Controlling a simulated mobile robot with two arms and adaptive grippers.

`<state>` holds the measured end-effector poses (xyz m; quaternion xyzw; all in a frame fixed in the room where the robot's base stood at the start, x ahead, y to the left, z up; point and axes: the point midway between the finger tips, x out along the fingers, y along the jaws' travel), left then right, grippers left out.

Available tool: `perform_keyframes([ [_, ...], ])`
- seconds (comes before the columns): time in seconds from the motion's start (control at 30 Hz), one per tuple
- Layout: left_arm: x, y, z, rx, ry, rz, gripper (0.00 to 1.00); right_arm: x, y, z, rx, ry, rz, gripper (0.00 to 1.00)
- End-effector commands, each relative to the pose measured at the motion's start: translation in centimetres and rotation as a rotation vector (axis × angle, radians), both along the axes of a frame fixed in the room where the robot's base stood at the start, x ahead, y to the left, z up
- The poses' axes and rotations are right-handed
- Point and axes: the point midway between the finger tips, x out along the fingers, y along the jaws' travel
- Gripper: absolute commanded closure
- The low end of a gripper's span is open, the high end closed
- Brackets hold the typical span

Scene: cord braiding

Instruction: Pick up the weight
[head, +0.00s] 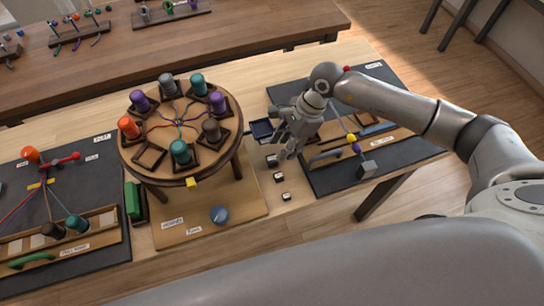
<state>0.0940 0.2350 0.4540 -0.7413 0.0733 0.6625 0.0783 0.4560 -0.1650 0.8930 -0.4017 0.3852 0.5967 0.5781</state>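Several small dark blocks with pale tops, which may be weights, stand in a row on the light table: one (272,160) just left of my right gripper, one (279,177) nearer, and one (286,196) nearest. A grey block (368,169) lies on the dark right board near a cord with yellow and purple beads. I cannot tell which of these is the weight. My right gripper (286,146) points down between the round stand and the right board, close to the farthest dark block. Its fingertips are too small to show whether they are apart or hold anything. My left gripper is out of view.
A round wooden braiding stand (178,178) carries several coloured bobbins in square holders. A small dark tray (262,128) lies behind the dark blocks. A left board (102,252) holds cords and bobbins.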

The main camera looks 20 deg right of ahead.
Motion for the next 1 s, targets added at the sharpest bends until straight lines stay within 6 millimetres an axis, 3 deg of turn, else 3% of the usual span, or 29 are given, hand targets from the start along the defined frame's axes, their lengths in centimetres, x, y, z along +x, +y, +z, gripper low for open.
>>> perform_keyframes([
  [0.1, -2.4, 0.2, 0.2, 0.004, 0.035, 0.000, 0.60, 0.0, 0.4, -0.6, 0.001, 0.001, 0.000, 0.62],
  [0.2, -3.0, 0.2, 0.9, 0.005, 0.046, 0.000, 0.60, 0.1, 1.0, -1.2, 0.002, 0.001, -0.001, 0.62],
  [0.5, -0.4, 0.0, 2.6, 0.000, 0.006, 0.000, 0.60, 0.2, 2.8, -4.8, 0.002, 0.002, -0.001, 0.62],
  [0.77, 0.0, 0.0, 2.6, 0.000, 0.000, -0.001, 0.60, 0.3, 2.9, -5.2, 0.002, -0.001, 0.000, 0.62],
  [1.0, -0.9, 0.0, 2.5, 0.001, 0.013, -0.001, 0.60, 0.3, 2.9, -5.2, 0.002, -0.001, 0.000, 0.89],
])
